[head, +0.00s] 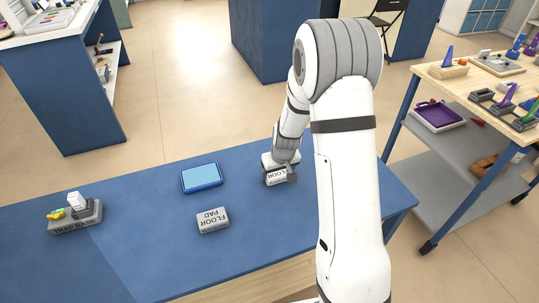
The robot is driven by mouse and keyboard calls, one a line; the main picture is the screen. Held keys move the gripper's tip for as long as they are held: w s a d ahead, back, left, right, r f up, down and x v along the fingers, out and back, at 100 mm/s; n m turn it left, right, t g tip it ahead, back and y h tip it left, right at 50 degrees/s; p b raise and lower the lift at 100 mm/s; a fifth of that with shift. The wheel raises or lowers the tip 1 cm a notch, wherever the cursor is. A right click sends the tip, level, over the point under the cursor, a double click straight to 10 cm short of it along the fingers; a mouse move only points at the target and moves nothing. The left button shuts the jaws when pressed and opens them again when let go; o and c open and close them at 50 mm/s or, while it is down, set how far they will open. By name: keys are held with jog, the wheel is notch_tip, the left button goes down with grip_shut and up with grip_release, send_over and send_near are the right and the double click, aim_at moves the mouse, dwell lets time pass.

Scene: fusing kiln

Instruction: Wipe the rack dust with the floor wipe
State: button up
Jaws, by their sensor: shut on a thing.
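My gripper (283,168) is at the far side of the blue table, seen small and partly covered by my own arm. It is shut on a pale block (276,178) whose label seems to read "FLOOR"; this looks like the floor wipe. The block is at or just above the table top; I cannot tell whether it touches. A second grey-white block labelled "FLOOR PAC" (213,220) lies nearer on the table, clear of my gripper. I cannot make out any rack dust in this view.
On the blue table (135,225) are a blue tray with a light blue pad (202,177) and a grey labelled base (75,218) with small parts. A wooden bench (460,85) with tools and shelves stands right. Open floor (180,75) lies beyond.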

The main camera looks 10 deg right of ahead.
jog(key=shift+s+a, duration=0.15)
jog(key=shift+a, duration=0.8)
jog(key=shift+s+a+r+p, duration=0.1)
jog(key=shift+a+r+p, duration=0.1)
jog(key=shift+a+p, duration=0.25)
jog(key=shift+d+r+p, duration=0.1)
jog(key=shift+r+p, duration=0.2)
jog(key=shift+r, duration=0.55)
jog(key=shift+d+r+p, duration=0.1)
jog(key=shift+r+p, duration=1.7)
jog(key=shift+r, duration=1.2)
